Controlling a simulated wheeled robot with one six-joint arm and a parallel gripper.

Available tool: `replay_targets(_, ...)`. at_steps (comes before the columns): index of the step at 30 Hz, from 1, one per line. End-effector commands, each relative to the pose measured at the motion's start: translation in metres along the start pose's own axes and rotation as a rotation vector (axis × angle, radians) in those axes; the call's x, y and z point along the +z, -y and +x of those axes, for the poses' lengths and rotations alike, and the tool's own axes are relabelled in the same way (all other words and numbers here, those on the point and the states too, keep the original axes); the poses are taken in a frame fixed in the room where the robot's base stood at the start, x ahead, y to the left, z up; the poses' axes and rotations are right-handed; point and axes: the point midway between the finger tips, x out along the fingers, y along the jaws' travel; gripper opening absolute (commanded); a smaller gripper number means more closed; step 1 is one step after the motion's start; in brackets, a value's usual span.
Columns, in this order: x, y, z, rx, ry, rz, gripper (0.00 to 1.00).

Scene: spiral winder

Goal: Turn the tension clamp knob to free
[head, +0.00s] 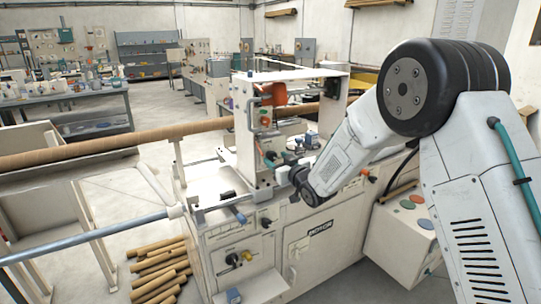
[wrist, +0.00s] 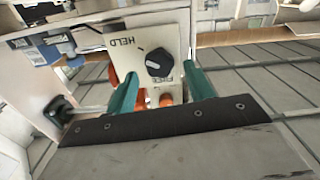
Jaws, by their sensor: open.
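The tension clamp knob (wrist: 158,63) is black and round with a pale pointer mark, on a pale plate (wrist: 135,58). The word HELD is printed above and left of it in the wrist view. Other lettering below the knob is partly hidden, so I cannot read it surely. My gripper (wrist: 161,76) has two teal fingers, open, one on each side of the knob in the picture. I cannot tell whether they touch it. In the head view my gripper (head: 271,159) is at the front of the winder's upright housing (head: 242,125), and the knob cannot be made out.
The winder's cabinet (head: 225,245) stands below, with small knobs and a door. A long brown tube (head: 110,138) and a steel bar (head: 90,237) extend left. Brown tubes (head: 160,270) lie on the floor. An orange part (wrist: 166,98) shows between my fingers in the wrist view.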

Motion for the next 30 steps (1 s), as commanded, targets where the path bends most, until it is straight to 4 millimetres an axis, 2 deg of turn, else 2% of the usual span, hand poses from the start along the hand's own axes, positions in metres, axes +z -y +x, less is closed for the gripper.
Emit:
replay_targets(3, 0.001, 0.0, 0.021, 0.0, 0.0, 0.0, 0.53)
replay_targets(9, 0.001, 0.0, 0.046, 0.0, 0.002, -0.001, 0.53)
replay_targets(13, 0.0, 0.0, 0.053, 0.001, 0.002, -0.001, 0.53)
replay_targets(20, 0.0, 0.0, 0.054, 0.001, 0.002, 0.0, 0.53)
replay_targets(21, 0.0, 0.0, 0.054, 0.001, 0.002, 0.0, 0.47)
replay_targets(25, 0.0, 0.0, 0.054, 0.001, 0.002, 0.0, 0.11)
replay_targets(26, 0.0, 0.0, 0.054, 0.001, 0.003, 0.0, 0.08)
replay_targets(30, 0.0, -0.002, 0.053, 0.002, 0.003, -0.002, 0.08)
